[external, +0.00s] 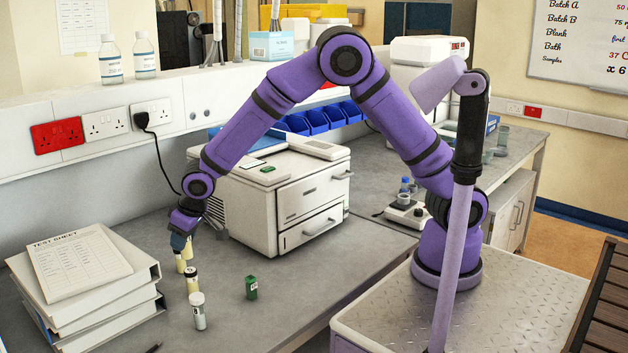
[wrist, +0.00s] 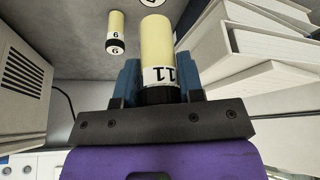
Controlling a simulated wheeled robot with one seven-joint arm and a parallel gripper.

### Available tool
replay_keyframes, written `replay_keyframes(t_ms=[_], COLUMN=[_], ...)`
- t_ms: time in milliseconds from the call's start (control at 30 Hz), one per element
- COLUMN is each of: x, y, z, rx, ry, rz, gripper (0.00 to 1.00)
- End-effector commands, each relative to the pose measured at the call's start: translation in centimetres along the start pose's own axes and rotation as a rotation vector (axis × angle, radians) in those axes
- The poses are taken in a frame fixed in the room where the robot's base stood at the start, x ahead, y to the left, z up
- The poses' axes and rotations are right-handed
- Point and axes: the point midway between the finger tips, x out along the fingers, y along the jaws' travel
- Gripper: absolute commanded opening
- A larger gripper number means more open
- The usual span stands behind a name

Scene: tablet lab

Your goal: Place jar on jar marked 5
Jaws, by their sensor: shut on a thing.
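My gripper (external: 181,240) points down over the bench, left of the white instrument. Its blue fingers (wrist: 158,82) are shut around a pale yellow jar labelled 11 (wrist: 157,45), also visible under the gripper in the external view (external: 180,263). I cannot tell whether it touches anything below. In the wrist view, a yellow jar marked 6 or 9 (wrist: 115,30) is left of the held jar. No 5 is readable.
A small green box (external: 251,287) is right of the jars. White binders with a test sheet (external: 88,270) lie stacked at the left. The white instrument (external: 270,195) stands behind on the right. Bare bench (external: 300,275) lies to the right of the green box.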

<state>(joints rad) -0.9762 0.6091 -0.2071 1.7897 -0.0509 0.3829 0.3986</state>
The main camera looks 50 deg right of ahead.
Motion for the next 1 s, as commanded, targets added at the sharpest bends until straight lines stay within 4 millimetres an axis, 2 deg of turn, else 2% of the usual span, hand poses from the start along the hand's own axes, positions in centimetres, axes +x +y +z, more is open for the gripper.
replay_keyframes(t_ms=[100,233,600,633,733,1000], x=[1.8,3.1,3.4,3.5,3.4,3.4], y=[0.0,0.0,0.0,0.0,0.0,0.0], z=[0.9,1.5,1.6,1.6,1.6,1.6], rx=[-0.001,0.0,0.0,0.0,0.0,0.0], ry=[-0.005,-0.003,-0.001,-0.001,-0.001,-0.001], rz=[0.002,0.002,0.001,0.001,0.0,0.001], gripper=[0.11,0.11,0.11,0.37,0.6,0.61])
